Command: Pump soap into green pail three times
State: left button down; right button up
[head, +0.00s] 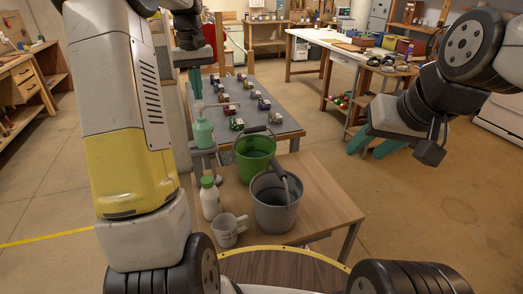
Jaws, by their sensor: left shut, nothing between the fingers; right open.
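The soap dispenser (203,133), a pale green bottle with a pump head on top, stands at the back left of the wooden table. The green pail (254,158) stands right of it, behind a grey bucket, its dark handle raised at the back. My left gripper (196,94) is shut and empty, its teal fingers pointing down just above the pump head. I cannot tell whether they touch it. My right gripper (372,150) is open and empty, out to the right over the floor, well away from the table.
The grey bucket (271,212) stands in front of the pail and hides part of it. A white bottle with green cap (210,200) and a white jug (226,232) stand at front left. Behind, a grey table (259,86) holds several small colourful items. The wooden table's right side is clear.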

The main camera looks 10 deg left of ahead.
aim_at(200, 104)
pick_arm(q)
jog(key=shift+f, duration=0.2)
jog(key=shift+f, duration=1.35)
jog(key=shift+r, duration=1.5)
jog(key=shift+f, duration=1.5)
jog(key=shift+r, duration=1.5)
